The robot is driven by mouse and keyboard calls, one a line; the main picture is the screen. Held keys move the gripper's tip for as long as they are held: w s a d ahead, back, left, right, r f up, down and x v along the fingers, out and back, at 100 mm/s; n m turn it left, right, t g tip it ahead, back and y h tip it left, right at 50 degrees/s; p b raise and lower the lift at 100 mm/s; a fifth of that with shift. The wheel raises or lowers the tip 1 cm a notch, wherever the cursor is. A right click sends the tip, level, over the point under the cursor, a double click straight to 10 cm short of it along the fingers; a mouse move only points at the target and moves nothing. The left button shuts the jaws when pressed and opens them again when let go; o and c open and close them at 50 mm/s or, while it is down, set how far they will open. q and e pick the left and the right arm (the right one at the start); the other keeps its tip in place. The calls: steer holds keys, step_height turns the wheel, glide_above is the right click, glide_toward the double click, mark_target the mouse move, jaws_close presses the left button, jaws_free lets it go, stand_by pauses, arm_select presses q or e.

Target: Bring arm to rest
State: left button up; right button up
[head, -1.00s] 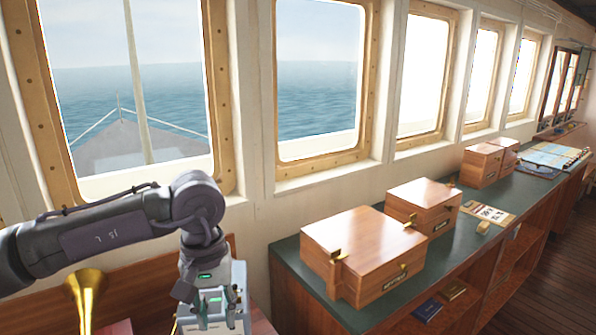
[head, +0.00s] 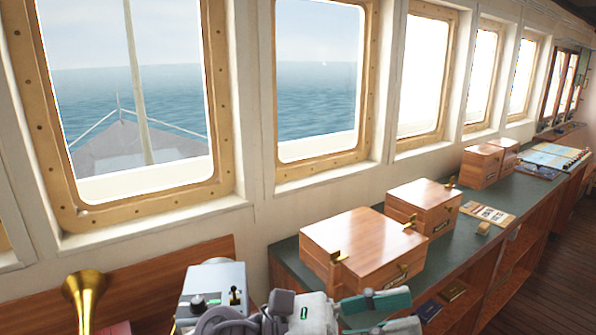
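My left gripper (head: 408,309) is at the bottom of the head view, right of centre, pointing right. Its two greenish fingers are apart with a gap between them, and I see nothing held in it. It shows in front of the lower part of the counter and the large wooden box (head: 350,238); I cannot tell how far it is from them. Part of my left wrist shows at the bottom edge, and the rest of that arm is out of view. My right gripper is not in view.
A grey device with knobs (head: 212,284) stands behind my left wrist, with a brass horn (head: 87,290) to its left. A green-topped counter (head: 290,262) carries more wooden boxes (head: 424,202), cards (head: 487,213) and a chart (head: 550,155). Open floor (head: 535,285) lies right.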

arm_select(q)
steer(key=w+a+f+n+t+y, duration=0.1)
steer(key=w+a+n+t+y, duration=0.4)
steer(key=n+t, duration=0.7)
steer(key=w+a+f+n+t+y, duration=0.2)
steer(key=w+a+n+t, duration=0.5)
steer(key=n, duration=0.9)
steer(key=s+a+f+n+g+y, duration=0.2)
steer(key=a+f+n+y, duration=0.4)
steer(key=f+n, duration=0.35)
steer(key=s+a+f+n+g+y, duration=0.1)
steer(key=a+f+n+y, duration=0.65)
steer(key=f, duration=0.35)
steer(key=s+a+f+n+g, duration=0.3)
steer(key=s+f+n+g, duration=0.15)
steer(key=s+f, duration=0.45)
steer(key=s+a+f+n+g, duration=0.35)
steer(key=s+f+g, duration=0.25)
steer(key=s, duration=0.6)
step_height(320, 180, down, 25)
steer(key=s+g, duration=0.1)
steer(key=g, duration=0.1)
steer(key=s+a+f, duration=0.2)
steer(key=s+f, duration=1.5)
steer(key=f, duration=0.1)
steer(key=shift+s+a+g+y, duration=0.25)
steer(key=shift+g+y, duration=0.1)
steer(key=shift+y, duration=0.1)
